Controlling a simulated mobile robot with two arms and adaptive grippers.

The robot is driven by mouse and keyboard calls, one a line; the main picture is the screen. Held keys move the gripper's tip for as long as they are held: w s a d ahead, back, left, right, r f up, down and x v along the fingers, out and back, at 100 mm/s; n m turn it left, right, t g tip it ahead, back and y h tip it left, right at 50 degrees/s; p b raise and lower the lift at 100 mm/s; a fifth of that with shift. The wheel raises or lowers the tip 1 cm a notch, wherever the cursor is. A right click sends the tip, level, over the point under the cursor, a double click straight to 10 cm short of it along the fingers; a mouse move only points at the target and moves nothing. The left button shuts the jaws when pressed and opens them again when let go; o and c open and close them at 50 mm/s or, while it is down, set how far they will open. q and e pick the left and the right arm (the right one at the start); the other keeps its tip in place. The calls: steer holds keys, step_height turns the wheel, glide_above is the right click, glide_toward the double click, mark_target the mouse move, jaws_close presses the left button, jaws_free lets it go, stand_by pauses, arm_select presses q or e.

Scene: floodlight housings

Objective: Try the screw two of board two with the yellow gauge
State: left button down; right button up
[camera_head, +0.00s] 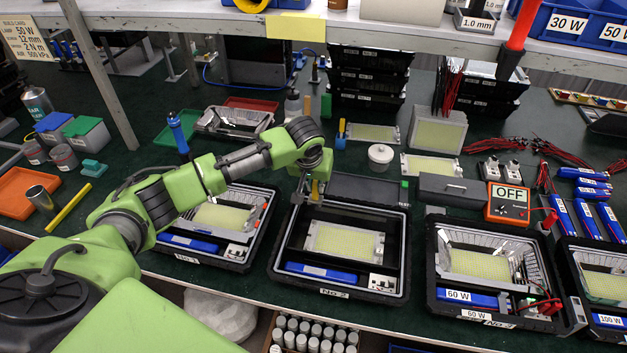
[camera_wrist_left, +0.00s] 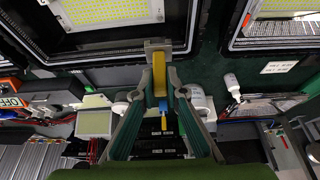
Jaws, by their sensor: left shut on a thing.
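My left gripper (camera_head: 311,190) is above the back left edge of the black housing marked No 2 (camera_head: 284,262). It is shut on the yellow gauge (camera_head: 315,187), which also shows between the fingers in the left wrist view (camera_wrist_left: 159,78). Board two (camera_head: 345,241), a pale yellow LED panel, lies inside that housing, in front of and below the gripper. The individual screws are too small to tell apart. My right gripper is not in view.
Other black housings with boards stand left (camera_head: 222,217) and right (camera_head: 480,262). A blue 60 W block (camera_head: 468,298) sits in the right one. An orange meter reading OFF (camera_head: 508,203) and a grey box (camera_head: 450,190) stand behind. A shelf (camera_head: 200,17) runs above the bench.

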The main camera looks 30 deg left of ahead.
mark_target(314, 199)
arm_select(q)
steer(key=shift+w+a+f, duration=0.2)
steer(key=shift+a, duration=0.1)
steer(key=shift+d, duration=0.1)
steer(key=shift+p, duration=0.4)
step_height(314, 199, down, 8)
steer(key=b, duration=0.3)
steer(key=shift+r, duration=0.25)
steer(key=shift+f+b, duration=0.3)
steer(key=shift+f, duration=0.5)
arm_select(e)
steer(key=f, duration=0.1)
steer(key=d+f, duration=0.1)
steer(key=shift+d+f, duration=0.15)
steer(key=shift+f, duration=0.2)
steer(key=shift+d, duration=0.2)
arm_select(q)
steer(key=shift+p, duration=0.45)
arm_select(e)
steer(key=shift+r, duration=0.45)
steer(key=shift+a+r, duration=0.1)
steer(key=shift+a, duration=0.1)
